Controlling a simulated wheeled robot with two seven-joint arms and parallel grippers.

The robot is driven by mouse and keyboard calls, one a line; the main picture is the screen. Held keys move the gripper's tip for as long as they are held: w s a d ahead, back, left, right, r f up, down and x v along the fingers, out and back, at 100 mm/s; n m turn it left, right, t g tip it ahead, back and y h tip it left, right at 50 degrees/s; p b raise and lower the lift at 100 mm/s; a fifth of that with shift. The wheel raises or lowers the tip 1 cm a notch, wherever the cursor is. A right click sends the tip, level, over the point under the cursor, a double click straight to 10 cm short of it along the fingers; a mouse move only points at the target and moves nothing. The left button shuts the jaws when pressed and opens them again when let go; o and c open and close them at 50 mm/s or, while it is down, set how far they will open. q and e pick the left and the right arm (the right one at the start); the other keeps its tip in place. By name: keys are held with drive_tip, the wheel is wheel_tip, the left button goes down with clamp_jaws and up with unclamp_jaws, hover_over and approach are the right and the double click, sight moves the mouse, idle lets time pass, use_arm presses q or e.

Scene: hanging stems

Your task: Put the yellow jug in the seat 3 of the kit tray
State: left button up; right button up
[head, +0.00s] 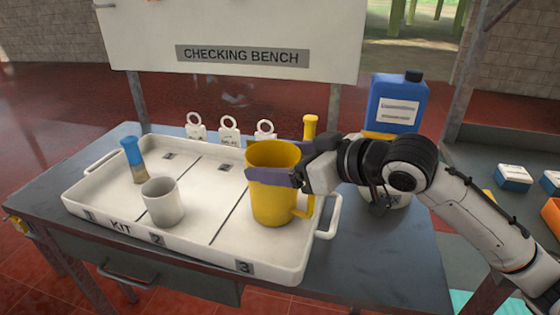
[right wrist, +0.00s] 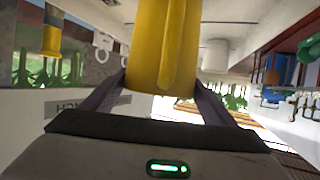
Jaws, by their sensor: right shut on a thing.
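The yellow jug (head: 272,205) is upright at the right end of the white kit tray (head: 190,242), over the section marked 3. I cannot tell whether its base touches the tray floor. My right gripper (head: 275,176) is shut on the jug's upper body, with its handle at the lower right. In the right wrist view the jug (right wrist: 163,50) is between the two fingers (right wrist: 160,98). A grey-white mug (head: 162,203) stands in the section marked 2. A blue-topped bottle (head: 133,160) stands in the section marked 1. My left gripper is not in view.
Several white ring-topped tags (head: 229,130) stand behind the tray. A yellow-capped item (head: 310,127) and a blue canister (head: 397,103) stand behind the jug and my arm. The bench's front right (head: 380,275) is clear. Small boxes (head: 513,178) lie on another surface at right.

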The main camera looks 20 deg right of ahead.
drive_tip(key=o, duration=1.4)
drive_tip(key=b+v, duration=0.1)
drive_tip(key=v, duration=1.1)
drive_tip(key=shift+b, duration=0.3)
